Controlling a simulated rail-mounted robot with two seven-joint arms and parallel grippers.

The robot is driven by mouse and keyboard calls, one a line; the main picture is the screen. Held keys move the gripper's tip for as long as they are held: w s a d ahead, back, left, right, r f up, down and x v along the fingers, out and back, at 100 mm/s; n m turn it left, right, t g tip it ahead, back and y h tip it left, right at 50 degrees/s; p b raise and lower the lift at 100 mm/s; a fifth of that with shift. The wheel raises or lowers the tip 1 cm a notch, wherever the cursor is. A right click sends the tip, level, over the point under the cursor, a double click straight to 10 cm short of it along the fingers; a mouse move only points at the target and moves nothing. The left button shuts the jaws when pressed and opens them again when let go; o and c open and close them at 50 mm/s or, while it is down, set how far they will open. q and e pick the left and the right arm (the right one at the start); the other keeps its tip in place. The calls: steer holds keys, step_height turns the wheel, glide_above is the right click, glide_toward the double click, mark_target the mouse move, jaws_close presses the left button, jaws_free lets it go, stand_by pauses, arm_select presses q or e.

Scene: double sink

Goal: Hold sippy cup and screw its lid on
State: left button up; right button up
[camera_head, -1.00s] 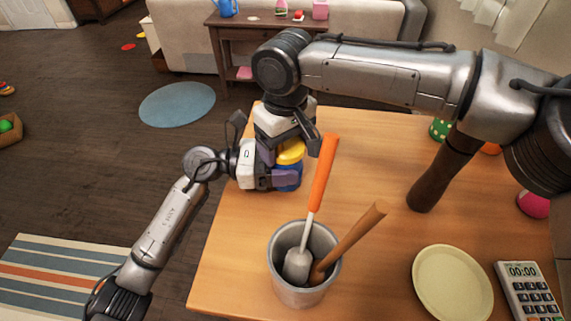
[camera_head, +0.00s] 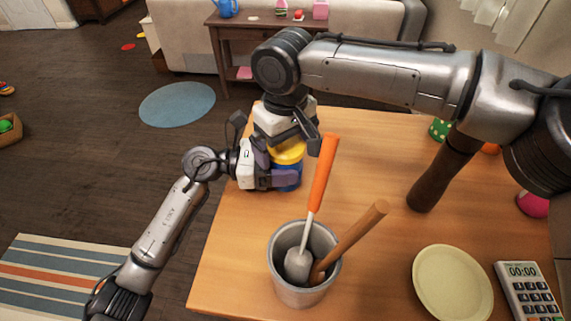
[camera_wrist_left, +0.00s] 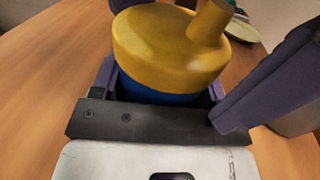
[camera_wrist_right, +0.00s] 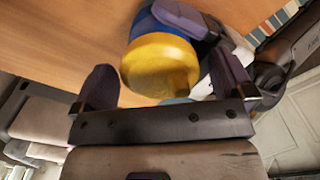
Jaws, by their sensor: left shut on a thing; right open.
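The blue sippy cup (camera_head: 291,172) stands upright near the table's far left edge. My left gripper (camera_head: 283,170) is shut around its side; its purple fingers also show in the left wrist view. The yellow lid (camera_head: 289,150) sits on top of the cup, and in the left wrist view the lid (camera_wrist_left: 160,45) shows its spout (camera_wrist_left: 208,22). I cannot tell whether the lid is threaded on. My right gripper (camera_head: 288,140) is open just above the lid. In the right wrist view the lid (camera_wrist_right: 160,65) is between and beyond its spread fingers, with the blue cup (camera_wrist_right: 150,25) beneath.
A metal pot (camera_head: 305,285) holds an orange-handled spatula (camera_head: 323,175) and a wooden-handled utensil (camera_head: 360,235), close to the cup. The table's middle is fairly clear.

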step_height(320, 180, up, 12)
stand_by(0.6)
arm_select(q)
steer(key=o, duration=1.8)
arm_select(e)
steer(key=shift+f, duration=0.1)
arm_select(q)
steer(key=shift+a, duration=0.1)
steer(key=a+p, duration=0.3)
steer(key=a, duration=1)
steer(key=shift+s+a, duration=0.2)
steer(key=shift+a, duration=0.1)
arm_select(e)
step_height(320, 180, up, 3)
